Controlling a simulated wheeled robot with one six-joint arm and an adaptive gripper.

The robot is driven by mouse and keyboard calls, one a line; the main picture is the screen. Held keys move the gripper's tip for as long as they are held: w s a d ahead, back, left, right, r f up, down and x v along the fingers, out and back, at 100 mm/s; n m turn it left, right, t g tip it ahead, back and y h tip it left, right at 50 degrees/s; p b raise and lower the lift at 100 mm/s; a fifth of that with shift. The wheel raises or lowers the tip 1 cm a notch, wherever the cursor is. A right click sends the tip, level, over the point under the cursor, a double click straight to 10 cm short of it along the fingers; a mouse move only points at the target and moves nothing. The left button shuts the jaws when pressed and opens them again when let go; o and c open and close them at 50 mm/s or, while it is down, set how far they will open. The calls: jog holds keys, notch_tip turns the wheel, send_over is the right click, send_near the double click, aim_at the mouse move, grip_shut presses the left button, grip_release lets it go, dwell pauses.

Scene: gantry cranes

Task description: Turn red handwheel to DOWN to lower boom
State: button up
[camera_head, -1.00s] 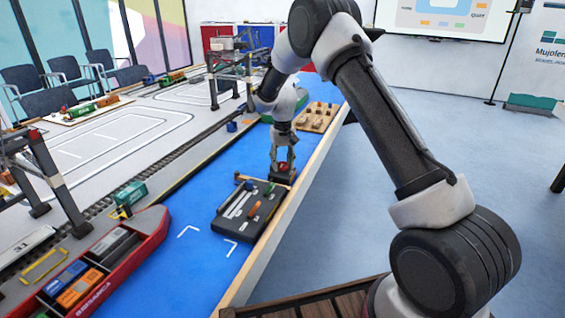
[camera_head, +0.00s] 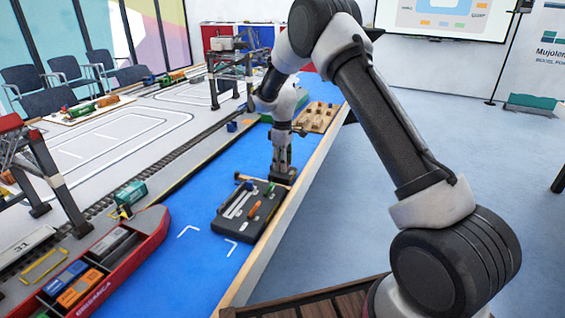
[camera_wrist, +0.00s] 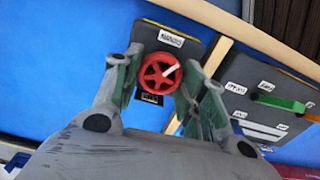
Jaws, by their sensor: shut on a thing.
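The red handwheel (camera_wrist: 160,74) sits on a small dark box (camera_wrist: 190,29), between my gripper's two fingers in the wrist view. A white pointer mark on the wheel slants toward the upper right of that view. My gripper (camera_wrist: 163,72) is shut on the wheel, one finger on each side. A white label lies above the wheel and a dark label below it; I cannot read either surely. In the head view my gripper (camera_head: 282,163) points down over the box (camera_head: 284,178) and hides the wheel. A gantry crane with red top parts (camera_head: 12,124) stands at the left edge.
A dark panel (camera_head: 228,219) with slots and coloured levers lies beside the box. A wooden tray with pegs (camera_head: 318,116) is behind. A red ship with containers (camera_head: 150,232) is at lower left. The blue table surface (camera_head: 185,215) is partly bare; its wooden edge (camera_head: 270,237) runs along the right.

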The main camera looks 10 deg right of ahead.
jog(key=n, duration=0.6)
dwell(0.7)
jog(key=o, duration=1)
notch_tip(320, 180, up, 12)
jog(key=shift+r, duration=0.1)
